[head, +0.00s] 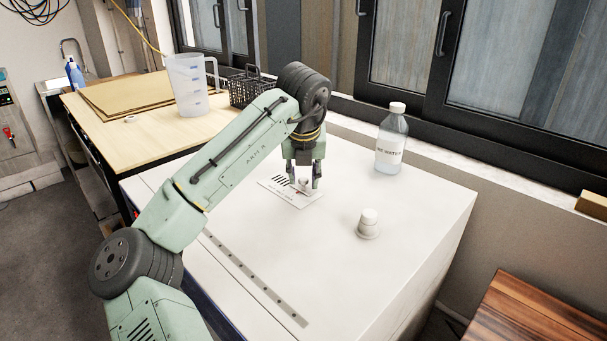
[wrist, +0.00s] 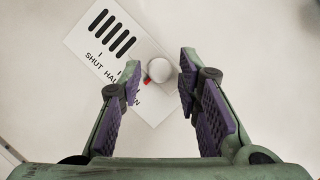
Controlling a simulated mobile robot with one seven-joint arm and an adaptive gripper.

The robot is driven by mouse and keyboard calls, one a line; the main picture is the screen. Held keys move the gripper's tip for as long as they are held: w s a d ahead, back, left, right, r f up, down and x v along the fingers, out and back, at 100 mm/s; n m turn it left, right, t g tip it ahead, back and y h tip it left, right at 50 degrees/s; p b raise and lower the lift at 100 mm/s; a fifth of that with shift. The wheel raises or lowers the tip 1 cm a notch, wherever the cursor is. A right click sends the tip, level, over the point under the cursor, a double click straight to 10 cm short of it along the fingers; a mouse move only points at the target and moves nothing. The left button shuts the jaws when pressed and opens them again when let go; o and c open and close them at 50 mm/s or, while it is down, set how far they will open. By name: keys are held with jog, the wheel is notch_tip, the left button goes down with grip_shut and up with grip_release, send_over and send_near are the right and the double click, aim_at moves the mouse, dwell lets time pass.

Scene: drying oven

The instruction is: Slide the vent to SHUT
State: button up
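The vent plate (head: 284,194) is a white card with black slots on the oven's white top. In the wrist view the plate (wrist: 88,35) shows "SHUT" at its left, then partly hidden lettering. A round white knob (wrist: 159,70) with a small red pointer sits towards the plate's right part, away from the SHUT end. My gripper (wrist: 160,75) is open. Its fingertips lie on either side of the knob, with a small gap visible on each side. In the head view my gripper (head: 303,178) points down over the plate and partly hides the knob.
A white stepped cap-like piece (head: 368,225) stands on the oven top (head: 420,220), right of my gripper. A labelled clear bottle (head: 391,145) stands behind it. A wooden table (head: 120,135) at left carries a jug (head: 187,85) and a black basket (head: 248,88). Windows line the back.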

grip_shut()
dwell(0.4)
